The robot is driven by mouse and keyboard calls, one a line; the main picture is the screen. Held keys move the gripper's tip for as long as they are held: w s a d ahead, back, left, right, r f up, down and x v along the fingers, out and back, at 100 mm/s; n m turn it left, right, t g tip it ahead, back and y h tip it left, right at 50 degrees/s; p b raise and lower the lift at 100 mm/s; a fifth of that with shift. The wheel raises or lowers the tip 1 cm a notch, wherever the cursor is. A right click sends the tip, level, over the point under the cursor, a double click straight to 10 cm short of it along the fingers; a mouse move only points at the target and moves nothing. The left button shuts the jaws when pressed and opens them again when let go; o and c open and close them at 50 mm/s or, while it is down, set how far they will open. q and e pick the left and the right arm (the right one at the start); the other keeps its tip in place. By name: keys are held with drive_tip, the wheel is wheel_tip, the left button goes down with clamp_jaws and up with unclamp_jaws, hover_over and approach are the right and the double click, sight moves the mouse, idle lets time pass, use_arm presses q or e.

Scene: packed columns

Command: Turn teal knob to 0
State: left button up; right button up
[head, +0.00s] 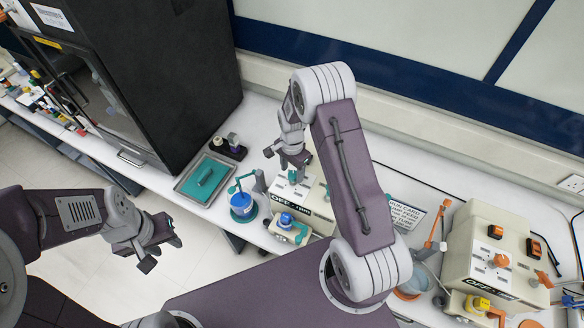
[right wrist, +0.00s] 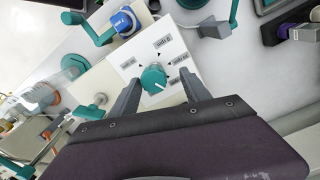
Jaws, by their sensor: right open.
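The teal knob (right wrist: 153,78) sits on a white panel (right wrist: 166,57) with several small labels and black marks around it; the label text is too small to read surely. My right gripper (right wrist: 160,79) is open, with one finger on each side of the knob; I cannot tell whether either touches it. In the head view the right gripper (head: 292,157) hangs over the cream device (head: 287,212), and only a little of the knob shows below it. My left gripper (head: 162,252) is open and empty over the floor at the left.
A blue-topped part (right wrist: 124,21) stands near the panel. A second cream device (head: 492,250) with orange knobs stands at the right.

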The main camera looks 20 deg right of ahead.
drive_tip(key=shift+s+r, duration=0.2)
drive_tip(key=shift+s, duration=0.45)
drive_tip(key=shift+c, duration=0.3)
drive_tip(key=shift+s, duration=0.2)
drive_tip(key=c, duration=0.5)
drive_tip(key=shift+w+a, duration=0.1)
drive_tip(key=shift+w, duration=0.05)
drive_tip(key=c, duration=0.5)
drive_tip(key=shift+w+f, duration=0.1)
drive_tip(key=shift+w, duration=0.1)
clamp_jaws()
use_arm(q)
drive_tip(key=shift+s+a+r, duration=0.1)
drive_tip(key=shift+s+r, duration=0.05)
drive_tip(key=shift+s, duration=0.45)
use_arm(e)
drive_tip(key=shift+s, duration=0.1)
